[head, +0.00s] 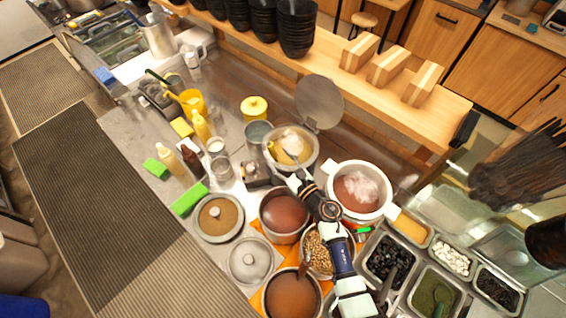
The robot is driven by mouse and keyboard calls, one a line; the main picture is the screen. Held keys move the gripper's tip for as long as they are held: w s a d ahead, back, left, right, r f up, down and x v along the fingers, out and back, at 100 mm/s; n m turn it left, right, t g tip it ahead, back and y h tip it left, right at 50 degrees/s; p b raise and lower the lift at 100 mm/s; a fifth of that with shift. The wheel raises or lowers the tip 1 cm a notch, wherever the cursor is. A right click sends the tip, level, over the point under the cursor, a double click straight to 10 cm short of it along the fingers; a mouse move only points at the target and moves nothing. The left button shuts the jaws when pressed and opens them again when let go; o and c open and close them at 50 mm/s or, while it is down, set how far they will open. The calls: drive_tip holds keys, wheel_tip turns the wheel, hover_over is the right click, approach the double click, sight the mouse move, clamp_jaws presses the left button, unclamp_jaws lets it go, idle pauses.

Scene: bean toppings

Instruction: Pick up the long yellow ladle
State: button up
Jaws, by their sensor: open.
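A pot of yellowish food (291,147) stands in the middle of the counter, with white steam over it. A small yellow piece (271,148) shows at its left inner side; it may be part of the long yellow ladle, but I cannot tell. A yellow jug (194,100) further left has a yellow handle sticking out to its upper left. My arm reaches up from the lower right. My gripper (293,178) is open, small in view, at the near edge of the pot of yellowish food. I see nothing between its fingers.
A white two-handled pot (362,190) steams right of my arm. A dark red-brown pot (284,213) and a pot of beans (318,250) stand close by. Topping trays (435,290) fill the lower right. Bowls and wooden blocks (388,65) sit on the raised shelf.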

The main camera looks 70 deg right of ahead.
sight(275, 153)
drive_tip(key=x, duration=0.4)
drive_tip(key=shift+w+d+f, duration=0.15)
drive_tip(key=shift+w+d, duration=0.1)
drive_tip(key=shift+w, duration=0.05)
drive_tip(key=shift+c, duration=0.4)
clamp_jaws()
